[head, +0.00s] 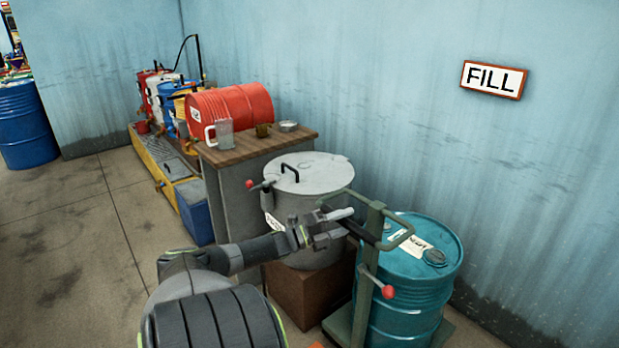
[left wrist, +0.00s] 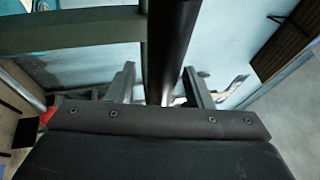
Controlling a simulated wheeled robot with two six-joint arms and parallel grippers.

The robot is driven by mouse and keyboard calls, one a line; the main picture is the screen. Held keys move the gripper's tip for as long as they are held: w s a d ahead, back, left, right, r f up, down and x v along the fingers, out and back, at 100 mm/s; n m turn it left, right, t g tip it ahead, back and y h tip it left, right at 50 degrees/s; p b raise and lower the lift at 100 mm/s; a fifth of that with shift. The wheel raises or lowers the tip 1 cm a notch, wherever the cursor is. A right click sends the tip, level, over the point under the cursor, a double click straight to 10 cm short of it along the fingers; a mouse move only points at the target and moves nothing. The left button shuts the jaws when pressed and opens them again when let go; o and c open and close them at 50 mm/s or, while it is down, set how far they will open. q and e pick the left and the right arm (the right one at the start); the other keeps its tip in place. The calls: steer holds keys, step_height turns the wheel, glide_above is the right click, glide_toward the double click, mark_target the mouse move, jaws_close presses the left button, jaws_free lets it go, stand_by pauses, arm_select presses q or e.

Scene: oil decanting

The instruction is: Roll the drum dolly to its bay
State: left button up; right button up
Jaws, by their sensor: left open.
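The drum dolly (head: 369,270) is a green frame with a looped handle and a red-knobbed lever. It carries a teal drum (head: 410,285) with a white label on its lid. My left gripper (head: 340,222) is open at the dolly's handle, beside its black grip (head: 368,233). In the left wrist view, the black grip (left wrist: 168,45) runs between the two spread fingers of my left gripper (left wrist: 160,88). I cannot tell whether the fingers touch it. The drum's far side and most of the dolly's base are hidden. My right gripper is not in view.
A grey lidded pot (head: 310,172) stands on a brown block (head: 300,293) close left of the dolly. Behind it are a wooden-topped bench (head: 250,151) and a red drum (head: 232,105). Open floor (head: 75,235) lies at left.

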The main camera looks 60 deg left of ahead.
arm_select(q)
steer(key=v, duration=1.6)
steer(key=shift+b, duration=0.45)
steer(key=shift+c, duration=0.4)
